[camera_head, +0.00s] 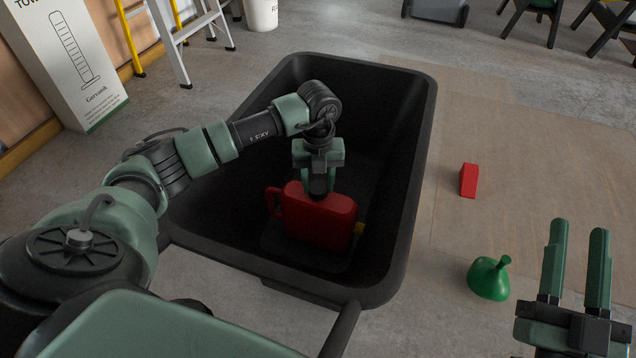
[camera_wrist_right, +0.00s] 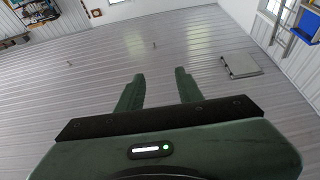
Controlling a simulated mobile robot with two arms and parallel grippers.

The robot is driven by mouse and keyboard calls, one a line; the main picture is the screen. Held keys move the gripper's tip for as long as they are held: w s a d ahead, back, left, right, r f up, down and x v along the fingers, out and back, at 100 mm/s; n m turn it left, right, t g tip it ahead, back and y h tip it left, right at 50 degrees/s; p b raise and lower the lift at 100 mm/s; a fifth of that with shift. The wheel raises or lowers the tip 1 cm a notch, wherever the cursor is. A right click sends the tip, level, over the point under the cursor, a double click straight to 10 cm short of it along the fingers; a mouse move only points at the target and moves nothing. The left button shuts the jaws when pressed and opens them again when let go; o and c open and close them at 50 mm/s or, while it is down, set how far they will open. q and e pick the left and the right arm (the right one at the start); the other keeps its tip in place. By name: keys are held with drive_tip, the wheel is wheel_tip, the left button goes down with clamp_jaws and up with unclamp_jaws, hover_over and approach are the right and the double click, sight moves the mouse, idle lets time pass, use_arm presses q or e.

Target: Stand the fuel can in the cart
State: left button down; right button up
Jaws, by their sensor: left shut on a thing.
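The red fuel can (camera_head: 320,221) is upright inside the black cart (camera_head: 410,180), near the cart's front end. My left gripper (camera_head: 318,188) reaches down into the cart from above and is shut on the top of the fuel can. The can's base is in shadow, and I cannot tell whether it rests on the cart floor. My right gripper (camera_head: 578,262) is at the right, outside the cart, with its two fingers apart and nothing between them.
A green rounded object (camera_head: 489,279) and a red block (camera_head: 468,181) lie on the floor right of the cart. A stepladder (camera_head: 190,40) and a tall white box (camera_head: 75,65) stand at the back left. A white bucket (camera_head: 261,14) stands behind the cart.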

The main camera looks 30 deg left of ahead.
use_arm(q)
drive_tip(key=c, duration=0.8)
unclamp_jaws()
use_arm(e)
drive_tip(key=shift+r, duration=0.1)
use_arm(q)
drive_tip(key=shift+r, duration=0.3)
wheel_tip(320, 180, up, 6)
drive_tip(key=shift+f+p, duration=0.2)
drive_tip(key=shift+p, duration=0.75)
wheel_tip(320, 180, up, 6)
drive_tip(key=shift+f+p, duration=0.1)
drive_tip(key=shift+p, duration=0.6)
use_arm(e)
wheel_tip(320, 180, down, 15)
drive_tip(key=d+g+h, duration=0.2)
drive_tip(key=g+h, duration=0.1)
drive_tip(key=g, duration=0.5)
drive_tip(key=shift+s+d+g, duration=0.15)
drive_tip(key=shift+s+g, duration=0.15)
drive_tip(key=shift+s, duration=0.1)
